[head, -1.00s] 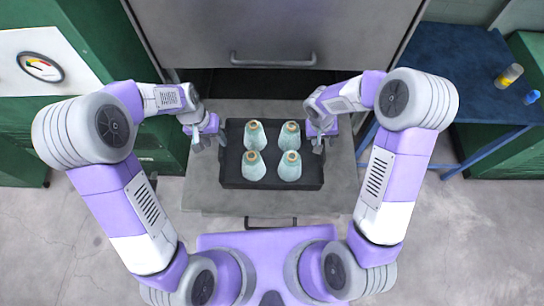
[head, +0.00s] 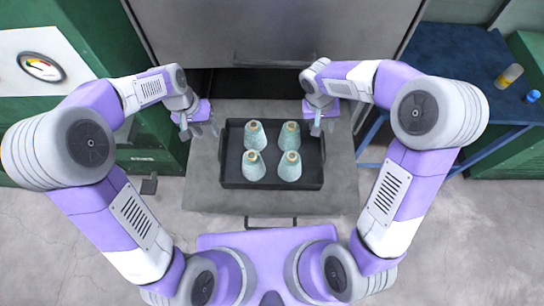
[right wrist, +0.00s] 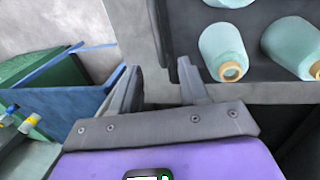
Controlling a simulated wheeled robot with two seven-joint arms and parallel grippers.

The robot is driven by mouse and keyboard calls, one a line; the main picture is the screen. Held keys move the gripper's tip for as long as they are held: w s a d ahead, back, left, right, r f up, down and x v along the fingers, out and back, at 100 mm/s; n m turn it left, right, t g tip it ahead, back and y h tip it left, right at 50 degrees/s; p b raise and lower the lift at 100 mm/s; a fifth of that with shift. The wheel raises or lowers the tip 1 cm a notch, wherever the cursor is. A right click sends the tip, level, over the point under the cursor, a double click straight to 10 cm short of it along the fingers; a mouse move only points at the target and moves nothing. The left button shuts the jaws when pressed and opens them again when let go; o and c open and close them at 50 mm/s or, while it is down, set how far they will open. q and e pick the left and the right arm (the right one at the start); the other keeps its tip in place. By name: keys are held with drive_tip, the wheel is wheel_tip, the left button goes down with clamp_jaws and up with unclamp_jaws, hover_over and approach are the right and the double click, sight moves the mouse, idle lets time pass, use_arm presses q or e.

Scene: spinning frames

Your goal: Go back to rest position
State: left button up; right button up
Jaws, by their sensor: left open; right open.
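My left gripper (head: 200,130) is open and empty, to the left of the black tray and apart from it. My right gripper (head: 318,126) is open near the tray's upper right edge; in the right wrist view its two fingers (right wrist: 165,90) are spread with nothing between them. The black tray (head: 272,183) holds several pale teal yarn cones (head: 290,167), standing upright in two rows. Some cones also show in the right wrist view (right wrist: 222,48).
The tray rests on a grey surface (head: 200,190). A metal panel with a handle (head: 275,58) stands behind it. A blue table (head: 460,70) at right carries a yellow-topped bottle (head: 509,76) and a blue item (head: 532,96). A green cabinet with a gauge (head: 41,67) is at left.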

drive_tip(key=shift+a+r, duration=0.25)
drive_tip(key=shift+r, duration=0.85)
